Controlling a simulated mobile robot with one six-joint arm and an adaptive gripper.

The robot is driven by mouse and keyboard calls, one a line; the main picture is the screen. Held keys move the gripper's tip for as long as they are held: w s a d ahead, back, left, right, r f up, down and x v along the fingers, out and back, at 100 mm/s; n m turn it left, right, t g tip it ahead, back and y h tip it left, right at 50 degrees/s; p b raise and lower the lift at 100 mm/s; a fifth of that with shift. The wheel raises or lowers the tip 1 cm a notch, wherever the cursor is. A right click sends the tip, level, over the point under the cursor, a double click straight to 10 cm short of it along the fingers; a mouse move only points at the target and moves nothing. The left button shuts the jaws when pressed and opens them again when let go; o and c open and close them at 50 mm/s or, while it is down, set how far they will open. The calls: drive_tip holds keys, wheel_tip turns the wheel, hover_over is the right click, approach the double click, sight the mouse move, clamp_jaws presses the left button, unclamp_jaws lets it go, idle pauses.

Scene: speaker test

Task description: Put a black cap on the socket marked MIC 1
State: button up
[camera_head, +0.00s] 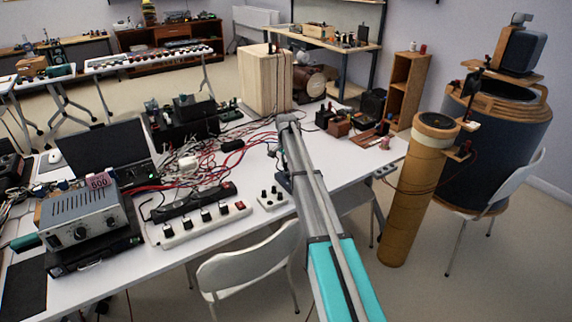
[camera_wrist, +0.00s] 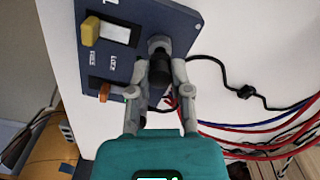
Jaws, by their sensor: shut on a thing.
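In the wrist view my gripper (camera_wrist: 160,66) is shut on a small black cap (camera_wrist: 159,74), with one grey finger on each side. The cap is at the right edge of a dark blue panel (camera_wrist: 120,68). A dark round fitting (camera_wrist: 158,43) shows just beyond the cap; I cannot tell whether they touch. The panel carries a yellow knob (camera_wrist: 90,30), an orange knob (camera_wrist: 105,91) and a pale window. Its lettering is partly cut off, and I cannot read MIC 1 on it. In the head view my arm hides the gripper and the cap.
In the wrist view a black cable (camera_wrist: 245,91) and red and blue wires run right of the panel. In the head view the white table (camera_head: 345,172) holds tangled wires, a switch strip (camera_head: 200,222) and a small white box with black knobs (camera_head: 272,198). A chair (camera_head: 250,268) stands in front.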

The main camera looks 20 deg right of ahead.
drive_tip(key=shift+f+b, duration=0.9)
idle(0.6)
drive_tip(key=o, duration=0.8)
drive_tip(key=shift+r, duration=0.1)
drive_tip(key=shift+r+p, duration=3.75)
drive_tip(key=shift+p, duration=0.05)
drive_tip(key=s+a+n, duration=0.3)
drive_tip(key=s, duration=1.1)
drive_tip(key=s+a+r+n+p, duration=0.1)
drive_tip(key=s+a+n, duration=0.2)
drive_tip(key=s, duration=1.2)
drive_tip(key=s+a+n, duration=0.4)
drive_tip(key=s, duration=1)
drive_tip(key=shift+s+a+r+p, duration=0.2)
drive_tip(key=shift+s+r+p, duration=0.15)
drive_tip(key=shift+r+p, duration=0.05)
